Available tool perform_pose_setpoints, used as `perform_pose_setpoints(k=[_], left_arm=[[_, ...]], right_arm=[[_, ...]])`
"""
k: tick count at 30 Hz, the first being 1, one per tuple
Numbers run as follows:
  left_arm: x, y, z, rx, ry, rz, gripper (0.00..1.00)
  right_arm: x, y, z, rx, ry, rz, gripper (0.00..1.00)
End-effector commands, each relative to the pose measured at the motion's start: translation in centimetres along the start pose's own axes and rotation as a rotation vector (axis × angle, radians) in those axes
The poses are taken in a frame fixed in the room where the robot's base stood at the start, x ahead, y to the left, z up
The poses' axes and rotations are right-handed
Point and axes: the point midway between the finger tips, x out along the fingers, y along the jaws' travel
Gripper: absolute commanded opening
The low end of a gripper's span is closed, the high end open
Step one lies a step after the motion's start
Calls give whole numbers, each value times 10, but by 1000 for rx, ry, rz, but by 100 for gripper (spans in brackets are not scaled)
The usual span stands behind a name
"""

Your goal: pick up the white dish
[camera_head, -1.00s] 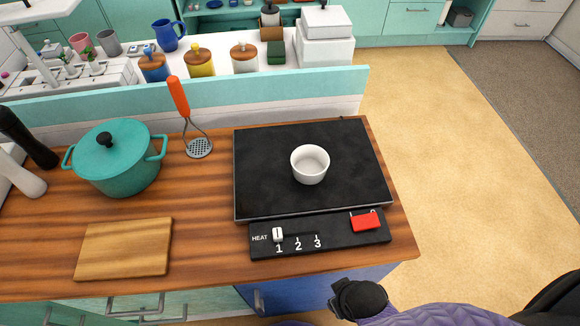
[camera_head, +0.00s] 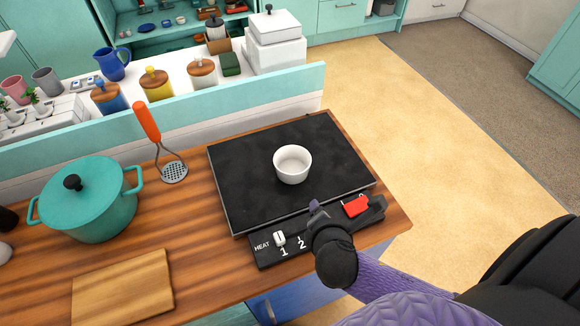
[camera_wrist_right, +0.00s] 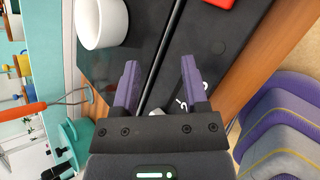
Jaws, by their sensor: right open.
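The white dish (camera_head: 292,165) is a small round bowl. It stands upright on the black cooktop (camera_head: 240,195), and its inside looks empty. My right gripper (camera_head: 316,210) is over the front edge of the cooktop, by the heat panel, nearer to me than the dish and apart from it. In the right wrist view my right gripper (camera_wrist_right: 160,80) is open with nothing between its purple fingers. The dish (camera_wrist_right: 101,22) shows there at the top left, beyond the left finger. My left gripper is in neither view.
The heat panel (camera_head: 268,252) has a white slider and a red piece (camera_head: 355,206). A teal pot (camera_head: 90,205), a cutting board (camera_head: 122,288) and an orange-handled masher (camera_head: 147,122) are on the counter to the left. A teal ledge (camera_head: 200,105) runs behind the cooktop.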

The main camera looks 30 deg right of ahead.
Motion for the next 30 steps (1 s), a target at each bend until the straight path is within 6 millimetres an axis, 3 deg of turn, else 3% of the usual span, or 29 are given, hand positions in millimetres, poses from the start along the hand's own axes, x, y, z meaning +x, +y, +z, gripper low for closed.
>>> perform_pose_setpoints(k=[3,7,21,30], left_arm=[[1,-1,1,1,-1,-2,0],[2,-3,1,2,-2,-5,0],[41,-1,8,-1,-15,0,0],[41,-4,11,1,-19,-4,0]], right_arm=[[4,27,18,-444,-120,143,57],[6,44,27,-744,-219,218,57],[90,64,41,-774,-229,222,57],[98,70,44,-772,-226,223,57]])
